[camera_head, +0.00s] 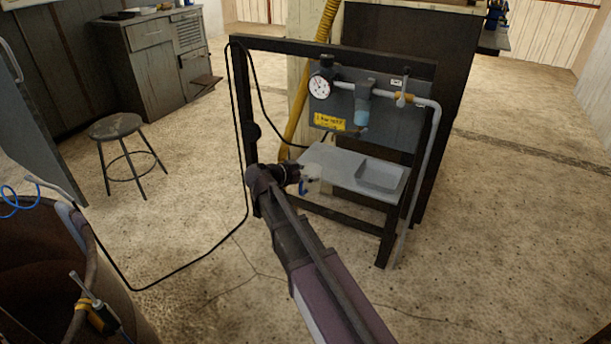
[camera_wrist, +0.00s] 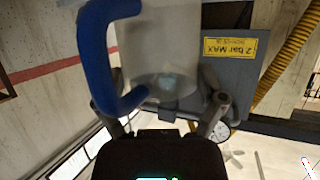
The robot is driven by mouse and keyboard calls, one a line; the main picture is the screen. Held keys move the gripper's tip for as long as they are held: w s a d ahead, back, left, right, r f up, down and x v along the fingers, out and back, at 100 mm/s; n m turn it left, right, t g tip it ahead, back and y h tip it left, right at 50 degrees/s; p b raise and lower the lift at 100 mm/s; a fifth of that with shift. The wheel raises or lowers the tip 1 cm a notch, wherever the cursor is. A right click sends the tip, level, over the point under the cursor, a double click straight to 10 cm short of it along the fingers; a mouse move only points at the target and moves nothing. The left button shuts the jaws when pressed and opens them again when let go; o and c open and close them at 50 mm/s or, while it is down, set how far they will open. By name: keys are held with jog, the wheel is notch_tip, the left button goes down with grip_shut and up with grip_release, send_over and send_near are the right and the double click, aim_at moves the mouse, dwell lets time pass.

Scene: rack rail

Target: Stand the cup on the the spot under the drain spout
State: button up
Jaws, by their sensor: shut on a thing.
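The cup (camera_head: 312,174) is pale and see-through with a blue handle. In the wrist view the cup (camera_wrist: 160,45) fills the top middle, with its blue handle on the left. My gripper (camera_head: 298,177) is shut on the cup; its fingers (camera_wrist: 165,108) lie on both sides of it in the wrist view. The cup is held at the left front of the grey shelf (camera_head: 340,167). A filter unit with a bluish bowl (camera_head: 361,118) hangs on the panel above the shelf. I cannot clearly make out a drain spout or marked spot.
A shallow grey tray (camera_head: 382,175) takes up the shelf's right side. A dark frame (camera_head: 243,100) surrounds the panel, with a gauge (camera_head: 320,87) and a grey pipe (camera_head: 431,135). A black cable loops at the left. A stool (camera_head: 115,126) and a barrel (camera_head: 100,270) stand further left.

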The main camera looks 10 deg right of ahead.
jog(key=shift+w+d+f+b, duration=0.25)
jog(key=shift+w+d, duration=1.25)
jog(key=shift+w, duration=0.6)
jog(key=shift+w+d+f+b, duration=0.3)
jog(key=shift+w+d, duration=1.25)
jog(key=shift+w, duration=0.5)
jog(key=shift+w+d+f+b, duration=0.25)
jog(key=shift+w+d, duration=1.25)
jog(key=shift+w, duration=0.6)
jog(key=shift+f+b, duration=0.55)
jog(key=shift+f, duration=0.05)
jog(key=o, duration=0.8)
jog(key=shift+o, duration=0.2)
jog(key=shift+r, duration=0.25)
